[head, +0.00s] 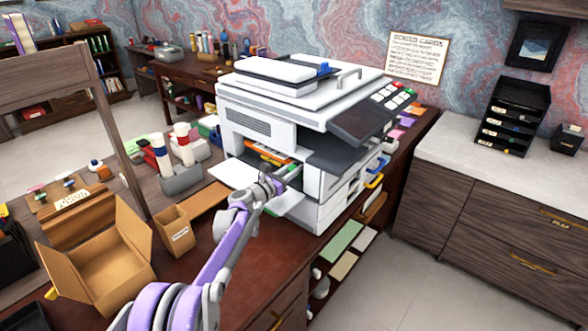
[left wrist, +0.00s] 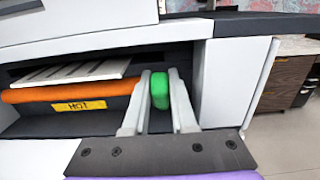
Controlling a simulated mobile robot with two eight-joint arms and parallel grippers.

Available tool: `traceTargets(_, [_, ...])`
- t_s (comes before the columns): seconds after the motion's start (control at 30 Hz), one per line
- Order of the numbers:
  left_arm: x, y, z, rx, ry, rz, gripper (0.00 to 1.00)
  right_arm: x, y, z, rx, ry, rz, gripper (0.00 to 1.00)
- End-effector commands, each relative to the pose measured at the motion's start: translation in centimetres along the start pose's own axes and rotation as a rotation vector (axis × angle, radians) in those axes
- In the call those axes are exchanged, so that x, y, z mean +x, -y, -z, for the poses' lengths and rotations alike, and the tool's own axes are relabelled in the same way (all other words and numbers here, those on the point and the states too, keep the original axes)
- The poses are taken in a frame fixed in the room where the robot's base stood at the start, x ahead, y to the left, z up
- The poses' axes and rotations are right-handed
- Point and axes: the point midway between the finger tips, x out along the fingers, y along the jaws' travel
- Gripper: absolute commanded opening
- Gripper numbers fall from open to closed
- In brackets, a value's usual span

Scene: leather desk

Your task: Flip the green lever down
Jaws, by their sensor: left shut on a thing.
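The green lever (left wrist: 160,91) is a short rounded green piece at the right side of the open printer bay in the left wrist view. My left gripper (left wrist: 161,78) has one finger on each side of it and is shut on it. In the head view my left gripper (head: 291,174) reaches into the open front of the white printer (head: 262,132); it hides the lever there. The lever's lower part is hidden by the fingers, and it looks about upright. My right gripper is not in view.
Inside the bay an orange roller (left wrist: 60,92) with a yellow "HOT" label (left wrist: 80,106) lies left of the lever. A white panel (left wrist: 248,80) stands right of the bay. An open cardboard box (head: 100,262) and a small wooden bin (head: 176,232) stand left of my arm.

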Motion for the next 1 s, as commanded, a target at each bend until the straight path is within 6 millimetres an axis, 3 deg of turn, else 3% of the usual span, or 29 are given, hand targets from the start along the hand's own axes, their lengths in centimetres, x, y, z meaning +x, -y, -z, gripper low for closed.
traceTargets(0.57, [-0.61,-0.02,0.38,0.0,0.119,-0.001,0.0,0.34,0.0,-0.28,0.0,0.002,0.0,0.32])
traceTargets(0.6, [-0.6,-0.01,0.38,0.0,0.119,-0.001,0.27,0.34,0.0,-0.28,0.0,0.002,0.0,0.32])
traceTargets(0.77, [-0.6,-0.01,0.37,0.0,0.118,0.0,0.55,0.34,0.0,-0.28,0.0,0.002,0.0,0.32])
traceTargets(1.0, [-0.6,-0.01,0.36,0.0,0.118,0.0,0.55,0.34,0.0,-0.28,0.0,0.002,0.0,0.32])
